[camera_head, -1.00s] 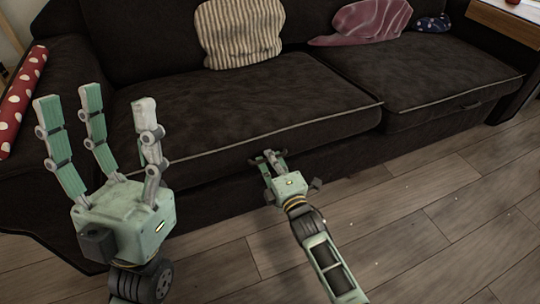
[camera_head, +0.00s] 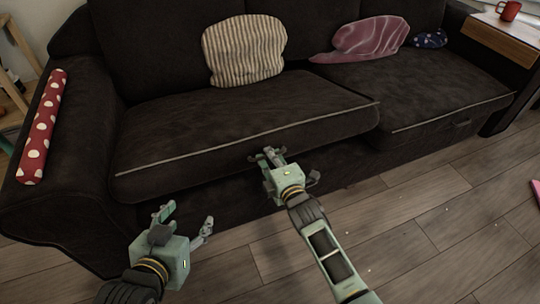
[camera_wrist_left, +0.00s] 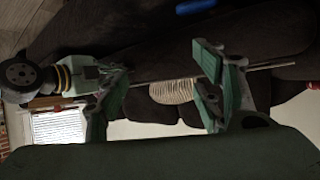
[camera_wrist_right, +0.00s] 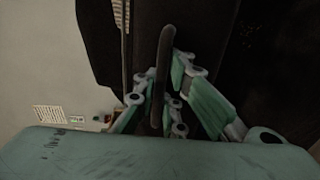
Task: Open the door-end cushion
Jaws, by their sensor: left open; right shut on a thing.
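The dark sofa has two seat cushions: a left seat cushion (camera_head: 240,110) and a right seat cushion (camera_head: 420,85), both with pale piping along the front. My right gripper (camera_head: 268,157) is at the front face of the left cushion. In the right wrist view its fingers close around a dark bar-like handle (camera_wrist_right: 163,60); the fingers hide part of it. A similar handle (camera_head: 462,123) shows on the right cushion. My left gripper (camera_head: 187,218) is open and empty, low in front of the sofa's left end. In the left wrist view its fingers (camera_wrist_left: 165,85) stand apart.
A striped pillow (camera_head: 243,50) leans at the back of the left cushion. A pink pillow (camera_head: 365,40) and a small blue pillow (camera_head: 429,38) lie on the right. A red dotted bolster (camera_head: 42,130) rests on the left armrest. The wooden floor (camera_head: 430,220) at right is mostly clear.

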